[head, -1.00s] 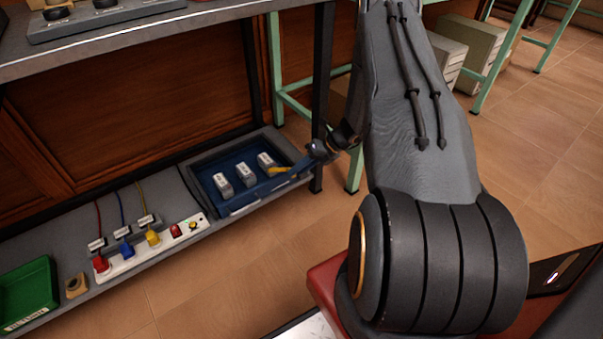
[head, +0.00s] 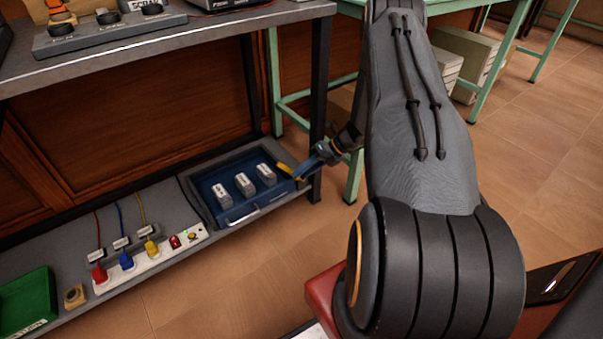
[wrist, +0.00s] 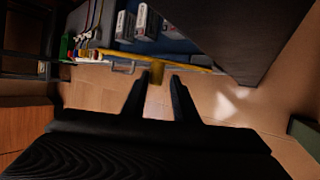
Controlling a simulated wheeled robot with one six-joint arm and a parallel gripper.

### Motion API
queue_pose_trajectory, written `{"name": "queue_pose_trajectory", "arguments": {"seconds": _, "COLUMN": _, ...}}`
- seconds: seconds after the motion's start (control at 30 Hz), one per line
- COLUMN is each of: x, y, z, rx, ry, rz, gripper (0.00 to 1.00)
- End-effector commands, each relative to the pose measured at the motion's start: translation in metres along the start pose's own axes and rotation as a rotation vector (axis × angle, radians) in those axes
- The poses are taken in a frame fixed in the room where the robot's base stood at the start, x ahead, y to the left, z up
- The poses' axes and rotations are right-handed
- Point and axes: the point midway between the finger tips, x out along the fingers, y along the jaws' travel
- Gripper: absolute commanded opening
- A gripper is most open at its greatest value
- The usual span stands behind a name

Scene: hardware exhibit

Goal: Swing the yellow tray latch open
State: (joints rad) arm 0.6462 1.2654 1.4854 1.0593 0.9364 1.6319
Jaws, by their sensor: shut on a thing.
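The yellow tray latch (head: 286,168) is at the right end of the blue tray (head: 205,183), which sits on the low grey shelf. In the wrist view the latch is a long yellow bar (wrist: 115,54) lying across the picture, with a short stub between my fingertips. My gripper (head: 299,174) reaches in from the right at the tray's right front corner. In the wrist view my gripper (wrist: 157,77) has its two dark fingers on either side of the stub, shut on it. The exact finger contact is small and dark in the head view.
Several grey-white blocks (head: 244,184) stand in the tray. A black table leg (head: 318,110) rises close behind my gripper. Left on the shelf are a power strip (head: 150,258) with coloured plugs and a green bin (head: 28,300).

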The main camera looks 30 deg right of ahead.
Motion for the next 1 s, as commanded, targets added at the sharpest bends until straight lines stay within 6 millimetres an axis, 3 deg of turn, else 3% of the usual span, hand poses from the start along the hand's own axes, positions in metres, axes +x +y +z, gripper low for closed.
{"name": "queue_pose_trajectory", "arguments": {"seconds": 0.03, "x": -0.0021, "y": -0.0127, "z": 0.0007, "rx": 0.003, "ry": -0.009, "rz": -0.03, "gripper": 0.0}}
{"name": "queue_pose_trajectory", "arguments": {"seconds": 0.33, "x": -0.0017, "y": -0.0126, "z": 0.0005, "rx": 0.002, "ry": -0.008, "rz": -0.03, "gripper": 0.0}}
{"name": "queue_pose_trajectory", "arguments": {"seconds": 0.37, "x": -0.0016, "y": -0.0126, "z": 0.0005, "rx": 0.002, "ry": -0.008, "rz": -0.029, "gripper": 0.29}}
{"name": "queue_pose_trajectory", "arguments": {"seconds": 0.4, "x": -0.0016, "y": -0.0123, "z": 0.0006, "rx": 0.002, "ry": -0.008, "rz": -0.029, "gripper": 0.35}}
{"name": "queue_pose_trajectory", "arguments": {"seconds": 1.0, "x": 0.0033, "y": -0.0045, "z": 0.0013, "rx": -0.004, "ry": 0.001, "rz": -0.023, "gripper": 0.36}}
